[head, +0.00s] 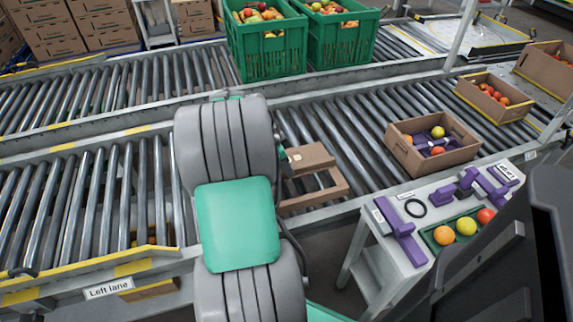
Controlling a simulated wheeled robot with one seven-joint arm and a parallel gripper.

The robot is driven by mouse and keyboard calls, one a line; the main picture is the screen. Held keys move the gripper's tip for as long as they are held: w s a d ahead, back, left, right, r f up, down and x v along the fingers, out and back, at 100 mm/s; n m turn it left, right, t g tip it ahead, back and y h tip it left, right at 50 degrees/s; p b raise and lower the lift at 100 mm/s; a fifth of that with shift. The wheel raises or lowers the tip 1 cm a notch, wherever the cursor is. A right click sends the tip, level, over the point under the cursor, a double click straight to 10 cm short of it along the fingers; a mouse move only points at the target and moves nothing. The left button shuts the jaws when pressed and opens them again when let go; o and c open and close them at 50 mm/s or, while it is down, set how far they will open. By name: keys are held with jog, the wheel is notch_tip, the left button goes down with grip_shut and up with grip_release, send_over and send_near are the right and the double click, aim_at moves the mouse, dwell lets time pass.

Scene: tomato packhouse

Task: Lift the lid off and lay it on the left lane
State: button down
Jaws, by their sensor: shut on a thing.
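A brown cardboard lid (311,158) shows just right of my arm, over the middle roller conveyor. A brown cardboard edge runs around a gap below it; I cannot tell whether this edge is part of the lid or of a box under it. My gripper (291,155) is mostly hidden behind my own arm; only a small part shows at the lid's left side, where it is shut on the lid. The left lane (85,200) is the roller stretch at left, with a "Left lane" label (108,288) on its front rail. Its visible rollers are bare.
An open carton (436,160) with fruit stands right on the conveyor, another (494,111) behind it. Green crates (265,55) of fruit stand at the back. A side table (392,262) holds purple tools, a black ring and a green fruit tray.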

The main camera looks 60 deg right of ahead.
notch_tip(320, 180, down, 3)
jog(key=shift+f+b, duration=0.15)
jog(key=shift+b, duration=0.75)
jog(key=c, duration=1.3)
grip_release()
jog(key=shift+c, duration=1.4)
jog(key=shift+r+p, duration=2.1)
jog(key=shift+r, duration=0.95)
